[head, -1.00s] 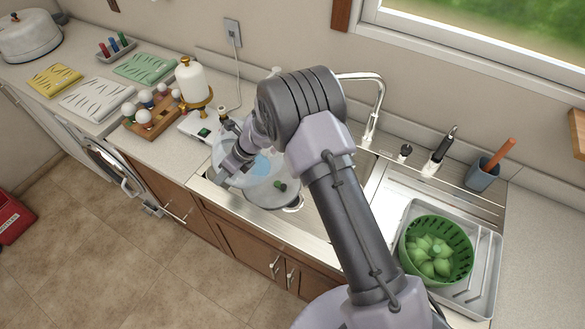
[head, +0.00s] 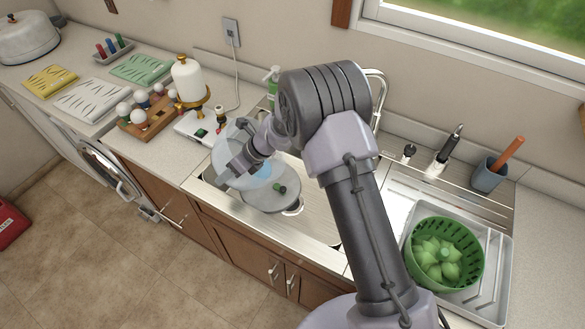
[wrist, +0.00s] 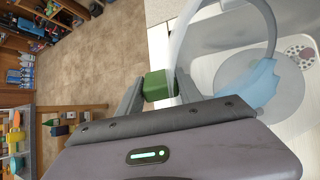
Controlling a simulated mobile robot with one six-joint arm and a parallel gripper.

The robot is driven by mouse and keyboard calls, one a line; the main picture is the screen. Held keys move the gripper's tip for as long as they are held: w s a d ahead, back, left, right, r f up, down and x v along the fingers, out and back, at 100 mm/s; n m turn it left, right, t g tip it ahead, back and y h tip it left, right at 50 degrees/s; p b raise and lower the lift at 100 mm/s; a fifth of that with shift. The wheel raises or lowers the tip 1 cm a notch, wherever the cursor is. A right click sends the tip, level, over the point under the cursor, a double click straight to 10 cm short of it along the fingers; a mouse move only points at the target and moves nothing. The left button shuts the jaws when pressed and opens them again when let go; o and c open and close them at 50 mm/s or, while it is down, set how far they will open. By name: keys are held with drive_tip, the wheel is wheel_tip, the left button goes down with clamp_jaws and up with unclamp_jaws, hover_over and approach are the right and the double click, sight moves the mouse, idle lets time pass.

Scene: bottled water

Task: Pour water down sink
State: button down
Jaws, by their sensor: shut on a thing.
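A large clear vessel (head: 226,137) with light-blue water (head: 262,168) is over the left part of the sink (head: 315,222). It appears tilted. My gripper (wrist: 158,80) is shut on a green part (wrist: 154,86), seemingly the vessel's handle. In the head view, my gripper (head: 228,180) is in front of the vessel and hides part of it. In the wrist view, the vessel's curved rim (wrist: 270,25) and the water (wrist: 256,84) show right of my gripper, with the drain (wrist: 300,50) beyond. I cannot tell whether water is flowing out.
A grey see-through disc (head: 262,200) with a dark-green knob lies at the sink, under the vessel. The faucet (head: 378,90) is partly behind my arm. A green colander (head: 410,255) stands on the right. A wooden rack (head: 135,130) and several cloths are left.

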drive_tip(key=shift+d+r+y+b, duration=0.25)
drive_tip(key=shift+d+y+b, duration=0.15)
drive_tip(key=shift+b, duration=0.45)
